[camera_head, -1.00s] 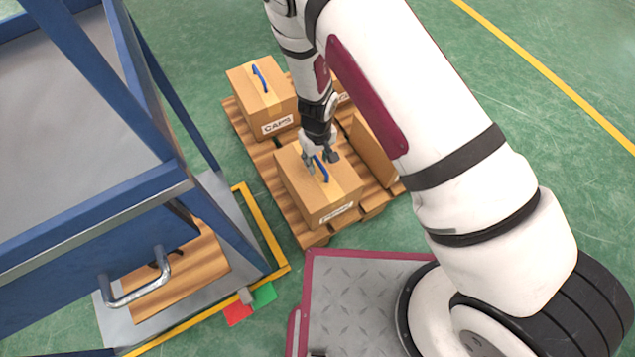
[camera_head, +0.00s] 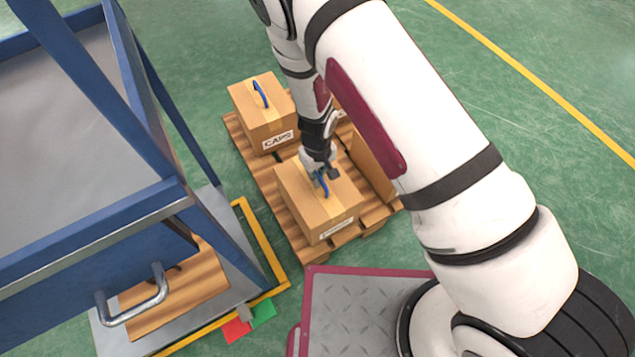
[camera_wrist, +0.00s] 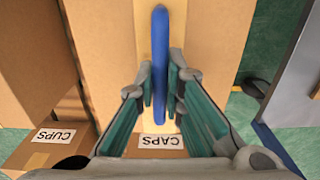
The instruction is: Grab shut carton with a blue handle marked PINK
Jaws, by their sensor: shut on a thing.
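A shut brown carton (camera_head: 312,208) with a pale tape strip stands at the near end of the pallet. Its blue handle (camera_head: 325,188) is on top; the white label (camera_head: 337,228) on its front is too small to read. My gripper (camera_head: 323,175) is shut on this handle from above. In the wrist view, the blue handle (camera_wrist: 160,40) runs between the two fingers of my gripper (camera_wrist: 160,78), and the carton (camera_wrist: 105,50) fills the upper middle. The PINK mark cannot be made out.
A carton marked CAPS (camera_head: 262,110) with a blue handle stands behind on the wooden pallet (camera_head: 258,180). A carton marked CUPS (camera_wrist: 52,150) shows in the wrist view. A blue-framed machine (camera_head: 100,215) stands left.

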